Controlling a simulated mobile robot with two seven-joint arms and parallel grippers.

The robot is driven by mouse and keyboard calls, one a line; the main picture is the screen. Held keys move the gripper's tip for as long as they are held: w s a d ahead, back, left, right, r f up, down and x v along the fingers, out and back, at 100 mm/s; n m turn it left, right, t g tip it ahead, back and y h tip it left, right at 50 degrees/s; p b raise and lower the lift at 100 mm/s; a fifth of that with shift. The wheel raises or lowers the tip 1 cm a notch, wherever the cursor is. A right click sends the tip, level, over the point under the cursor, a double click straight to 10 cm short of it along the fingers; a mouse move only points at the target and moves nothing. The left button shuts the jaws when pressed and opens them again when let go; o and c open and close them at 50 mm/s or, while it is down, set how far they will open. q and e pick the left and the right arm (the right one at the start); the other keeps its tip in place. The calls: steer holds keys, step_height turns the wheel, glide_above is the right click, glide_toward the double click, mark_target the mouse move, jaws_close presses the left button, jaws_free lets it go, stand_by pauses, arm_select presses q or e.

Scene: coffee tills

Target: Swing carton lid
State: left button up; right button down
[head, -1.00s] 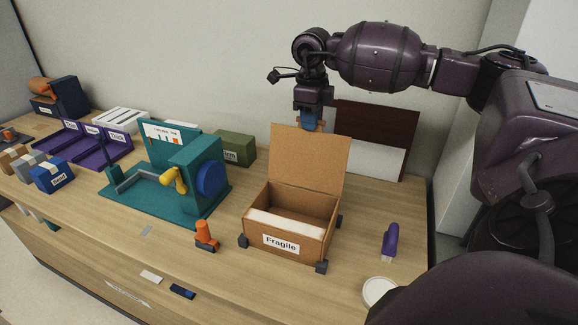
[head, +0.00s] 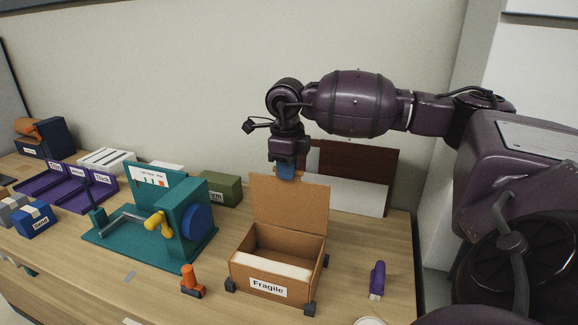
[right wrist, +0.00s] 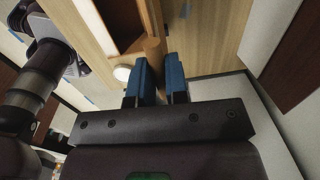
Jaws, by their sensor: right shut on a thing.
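The brown carton (head: 236,262) with a "Fragile" label stands on the table, its lid (head: 290,207) raised at the back edge, roughly upright. The right wrist view shows the fingers (right wrist: 157,66) on either side of the lid edge (right wrist: 152,45), with part of the carton (right wrist: 86,22) beyond. My left gripper is in no view.
A teal fixture (head: 186,232) with a yellow handle stands left of the carton. An orange tool (head: 189,279) is near its front left, and a purple tool (head: 377,278) lies to its right. Brown and white panels (head: 357,168) lean on the wall behind.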

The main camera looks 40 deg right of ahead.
steer(key=a, duration=0.1)
steer(key=s+a, duration=0.1)
steer(key=a, duration=0.1)
steer(key=shift+s+f, duration=0.3)
steer(key=shift+s, duration=0.05)
steer(key=a, duration=0.1)
steer(key=s+a+f, duration=0.1)
steer(key=s+a, duration=0.1)
steer(key=shift+a+f, duration=0.25)
steer(key=shift+a, duration=0.1)
steer(key=shift+w, duration=0.1)
stand_by(0.3)
